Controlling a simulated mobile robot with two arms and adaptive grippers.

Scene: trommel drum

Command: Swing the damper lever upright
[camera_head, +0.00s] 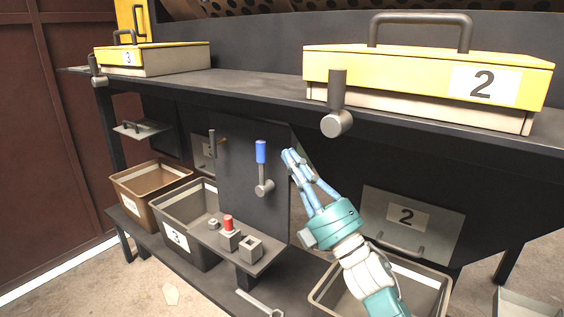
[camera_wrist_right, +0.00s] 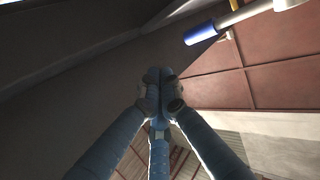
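A lever with a blue grip (camera_head: 261,152) and a grey pivot (camera_head: 264,187) is on the dark panel under the shelf. Its grip stands about straight above the pivot in the head view. The blue grip also shows at the upper right of the right wrist view (camera_wrist_right: 205,33), apart from the fingers. My right gripper (camera_head: 290,157) is just right of the lever, pointing up and left. Its fingertips are together in the wrist view (camera_wrist_right: 157,82), with nothing visible between them. My left gripper is not in view.
Grey levers hang at the shelf's front edge, one in the middle (camera_head: 337,100). A yellow-topped box marked 2 (camera_head: 425,75) stands on the shelf. Below are a grey bin marked 3 (camera_head: 178,238), a small ledge with a red-topped part (camera_head: 228,224), and a wrench (camera_head: 260,303).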

